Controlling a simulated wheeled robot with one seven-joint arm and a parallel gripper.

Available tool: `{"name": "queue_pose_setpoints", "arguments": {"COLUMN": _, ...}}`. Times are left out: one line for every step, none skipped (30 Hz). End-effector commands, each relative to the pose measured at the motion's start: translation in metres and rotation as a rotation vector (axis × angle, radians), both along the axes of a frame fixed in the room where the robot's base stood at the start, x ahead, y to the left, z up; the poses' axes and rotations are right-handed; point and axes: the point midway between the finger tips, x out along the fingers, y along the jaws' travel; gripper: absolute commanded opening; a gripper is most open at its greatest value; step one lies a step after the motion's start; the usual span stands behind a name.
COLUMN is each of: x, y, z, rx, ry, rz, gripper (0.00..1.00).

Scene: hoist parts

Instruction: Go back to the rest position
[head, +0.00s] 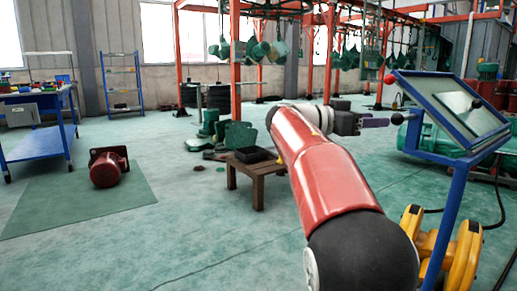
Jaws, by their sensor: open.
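My gripper (378,122) is at the end of my red arm, which reaches forward from the lower right in the head view. The gripper points to the right, in mid-air, and looks empty. Its fingers are small at this distance, and the gap between them is hard to see. It appears close to the left edge of the tilted blue-framed panel (456,104); I cannot tell the distance in depth between them.
A wooden stool (258,186) with a black tray (255,154) stands beyond my arm. A red motor (107,169) lies on a green mat (75,206). A blue workbench (36,147) is at left. Yellow equipment (465,252) is at lower right.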

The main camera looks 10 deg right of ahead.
Motion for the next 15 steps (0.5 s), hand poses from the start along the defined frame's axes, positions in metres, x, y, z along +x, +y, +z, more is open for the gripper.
{"name": "queue_pose_setpoints", "arguments": {"x": -0.004, "y": -0.001, "z": 0.000, "rx": 0.022, "ry": 0.017, "rz": 0.008, "gripper": 0.47}}
{"name": "queue_pose_setpoints", "arguments": {"x": -0.007, "y": -0.002, "z": -0.002, "rx": 0.043, "ry": 0.038, "rz": 0.018, "gripper": 0.47}}
{"name": "queue_pose_setpoints", "arguments": {"x": -0.013, "y": -0.003, "z": -0.006, "rx": 0.085, "ry": 0.075, "rz": 0.039, "gripper": 0.47}}
{"name": "queue_pose_setpoints", "arguments": {"x": -0.019, "y": -0.003, "z": -0.010, "rx": 0.126, "ry": 0.111, "rz": 0.060, "gripper": 0.47}}
{"name": "queue_pose_setpoints", "arguments": {"x": -0.025, "y": -0.002, "z": -0.016, "rx": 0.173, "ry": 0.154, "rz": 0.088, "gripper": 0.47}}
{"name": "queue_pose_setpoints", "arguments": {"x": -0.036, "y": 0.000, "z": -0.026, "rx": 0.243, "ry": 0.219, "rz": 0.134, "gripper": 0.47}}
{"name": "queue_pose_setpoints", "arguments": {"x": -0.045, "y": 0.003, "z": -0.035, "rx": 0.298, "ry": 0.273, "rz": 0.176, "gripper": 0.47}}
{"name": "queue_pose_setpoints", "arguments": {"x": -0.055, "y": 0.008, "z": -0.044, "rx": 0.356, "ry": 0.328, "rz": 0.225, "gripper": 0.47}}
{"name": "queue_pose_setpoints", "arguments": {"x": -0.069, "y": 0.017, "z": -0.058, "rx": 0.431, "ry": 0.398, "rz": 0.297, "gripper": 0.47}}
{"name": "queue_pose_setpoints", "arguments": {"x": -0.079, "y": 0.026, "z": -0.069, "rx": 0.482, "ry": 0.449, "rz": 0.355, "gripper": 0.47}}
{"name": "queue_pose_setpoints", "arguments": {"x": -0.090, "y": 0.035, "z": -0.079, "rx": 0.530, "ry": 0.497, "rz": 0.415, "gripper": 0.47}}
{"name": "queue_pose_setpoints", "arguments": {"x": -0.105, "y": 0.049, "z": -0.093, "rx": 0.589, "ry": 0.558, "rz": 0.499, "gripper": 0.47}}
{"name": "queue_pose_setpoints", "arguments": {"x": -0.117, "y": 0.060, "z": -0.104, "rx": 0.630, "ry": 0.599, "rz": 0.562, "gripper": 0.47}}
{"name": "queue_pose_setpoints", "arguments": {"x": -0.128, "y": 0.072, "z": -0.114, "rx": 0.666, "ry": 0.637, "rz": 0.628, "gripper": 0.47}}
{"name": "queue_pose_setpoints", "arguments": {"x": -0.144, "y": 0.089, "z": -0.127, "rx": 0.709, "ry": 0.682, "rz": 0.718, "gripper": 0.47}}
